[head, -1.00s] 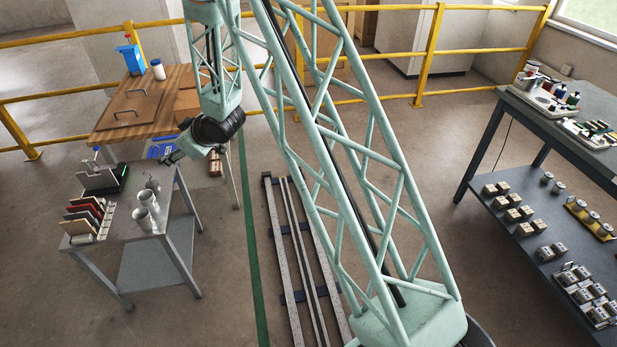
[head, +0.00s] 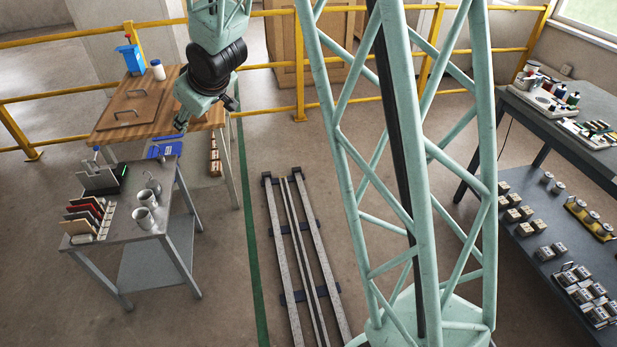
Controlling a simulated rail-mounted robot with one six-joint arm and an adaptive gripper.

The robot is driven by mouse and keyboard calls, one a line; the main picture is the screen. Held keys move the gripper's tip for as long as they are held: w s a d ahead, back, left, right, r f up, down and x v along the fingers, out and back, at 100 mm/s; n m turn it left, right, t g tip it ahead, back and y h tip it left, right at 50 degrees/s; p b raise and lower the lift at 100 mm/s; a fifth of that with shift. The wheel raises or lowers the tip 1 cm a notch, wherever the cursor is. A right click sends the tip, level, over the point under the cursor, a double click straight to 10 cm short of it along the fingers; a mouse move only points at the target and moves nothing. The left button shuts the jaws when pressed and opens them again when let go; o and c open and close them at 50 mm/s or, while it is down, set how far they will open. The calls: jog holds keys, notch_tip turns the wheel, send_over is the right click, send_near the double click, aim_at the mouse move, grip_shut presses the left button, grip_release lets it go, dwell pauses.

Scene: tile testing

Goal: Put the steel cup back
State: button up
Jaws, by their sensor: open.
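Two steel cups stand close together on the small grey table at left in the head view, one (head: 146,199) just behind the other (head: 143,218). A smaller metal item (head: 153,184) with a thin curved part shows right behind them; I cannot tell whether it is another cup. My gripper (head: 207,116) is open, its fingers spread and nothing seen between them. In the picture it is above and right of the cups, in front of the wooden table. I cannot tell which cup the task means.
The small table (head: 115,240) also carries a rack of coloured tiles (head: 92,213) and a dark device (head: 103,180). A wooden table (head: 180,103) with a blue bottle stands behind. A shelved bench (head: 560,130) is at right. Yellow railings (head: 270,64) run behind.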

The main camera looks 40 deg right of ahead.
jog(key=s+d+r+m+g+h, duration=0.1)
jog(key=s+r, duration=0.4)
jog(key=s, duration=0.4)
jog(key=s+d+r+m+g, duration=0.1)
jog(key=s+d+r, duration=0.1)
jog(key=s+r, duration=0.5)
jog(key=s+d+r+m+h, duration=0.1)
jog(key=s+r, duration=0.2)
jog(key=s, duration=0.8)
jog(key=s+a+r+m+g+y, duration=0.1)
jog(key=s+a+m+g, duration=0.1)
jog(key=s, duration=2.6)
jog(key=shift+a+g, duration=0.5)
jog(key=shift+a, duration=0.05)
jog(key=shift+o, duration=0.7)
jog(key=shift+w, duration=0.1)
